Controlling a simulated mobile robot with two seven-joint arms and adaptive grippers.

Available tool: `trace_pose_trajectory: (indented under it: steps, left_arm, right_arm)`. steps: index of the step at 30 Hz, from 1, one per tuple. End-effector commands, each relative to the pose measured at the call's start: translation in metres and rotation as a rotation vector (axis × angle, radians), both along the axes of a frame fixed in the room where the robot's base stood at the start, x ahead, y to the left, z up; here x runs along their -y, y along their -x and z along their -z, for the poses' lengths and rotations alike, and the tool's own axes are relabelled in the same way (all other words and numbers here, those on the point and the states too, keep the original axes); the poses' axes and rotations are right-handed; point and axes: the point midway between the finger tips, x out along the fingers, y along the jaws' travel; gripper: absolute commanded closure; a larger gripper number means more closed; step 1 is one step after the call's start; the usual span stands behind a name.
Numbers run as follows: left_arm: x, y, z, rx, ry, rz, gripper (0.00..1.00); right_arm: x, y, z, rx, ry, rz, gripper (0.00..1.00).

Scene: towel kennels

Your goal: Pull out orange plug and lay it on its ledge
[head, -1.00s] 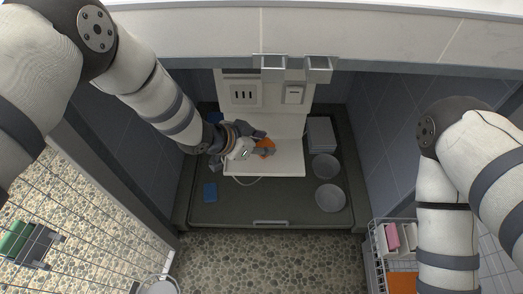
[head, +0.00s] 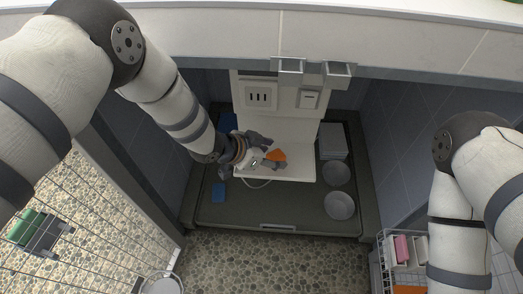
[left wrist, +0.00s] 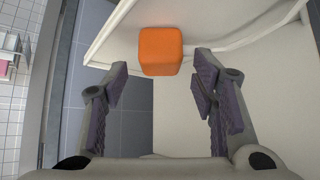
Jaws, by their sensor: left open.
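The orange plug (head: 276,155) is over the left part of the white ledge (head: 301,173), in front of the upright white panel. It also shows in the left wrist view as an orange block (left wrist: 161,52), just beyond and between my fingertips. My left gripper (head: 265,152) is open, its fingers apart and clear of the plug in the wrist view (left wrist: 161,78). The plug's underside is hidden, so I cannot tell exactly how it rests. A pale cable (head: 258,184) loops below the ledge. My right arm is at the right; its gripper is out of view.
The panel carries a slotted outlet plate (head: 261,97) and a switch box (head: 309,99). Two grey bowls (head: 339,206) and a grey box (head: 332,140) stand right of the ledge. Blue cloths (head: 219,192) lie left. Kennel walls flank both sides; the front floor is clear.

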Motion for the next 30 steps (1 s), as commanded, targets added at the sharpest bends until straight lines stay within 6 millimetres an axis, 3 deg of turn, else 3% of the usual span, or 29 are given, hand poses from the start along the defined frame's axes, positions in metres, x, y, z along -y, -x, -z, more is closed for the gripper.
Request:
trace_pose_trajectory:
  steps: [3, 10, 16, 21, 23, 25, 26, 27, 30]
  left_arm:
    - [-0.016, 0.009, -0.029, 0.010, -0.001, -0.003, 0.47]
    - [-0.048, 0.035, -0.069, 0.010, 0.000, -0.004, 0.47]
    - [-0.060, 0.047, -0.081, 0.004, 0.001, -0.001, 0.47]
    - [-0.065, 0.058, -0.071, -0.029, -0.001, -0.022, 0.47]
    - [-0.074, 0.086, -0.049, -0.119, -0.007, -0.083, 0.47]
    - [-0.094, 0.146, -0.012, -0.293, -0.034, -0.212, 0.47]
    - [-0.105, 0.178, 0.003, -0.380, -0.056, -0.280, 0.47]
    - [-0.120, 0.223, 0.019, -0.495, -0.094, -0.371, 0.47]
    - [-0.157, 0.331, 0.035, -0.742, -0.219, -0.574, 0.47]
  right_arm:
    - [0.000, -0.010, -0.012, 0.031, 0.000, 0.001, 1.00]
    - [0.000, -0.023, -0.026, 0.074, 0.000, 0.003, 1.00]
    - [0.000, -0.026, -0.030, 0.084, -0.001, 0.004, 1.00]
    - [0.000, -0.026, -0.029, 0.083, -0.001, 0.004, 1.00]
    - [0.000, -0.025, -0.029, 0.083, -0.001, 0.004, 1.00]
    - [0.000, -0.025, -0.029, 0.082, -0.001, 0.004, 1.00]
    - [0.000, -0.025, -0.029, 0.082, -0.001, 0.004, 1.00]
    - [0.000, -0.025, -0.029, 0.082, -0.001, 0.004, 1.00]
    - [0.000, -0.025, -0.029, 0.082, -0.001, 0.004, 1.00]
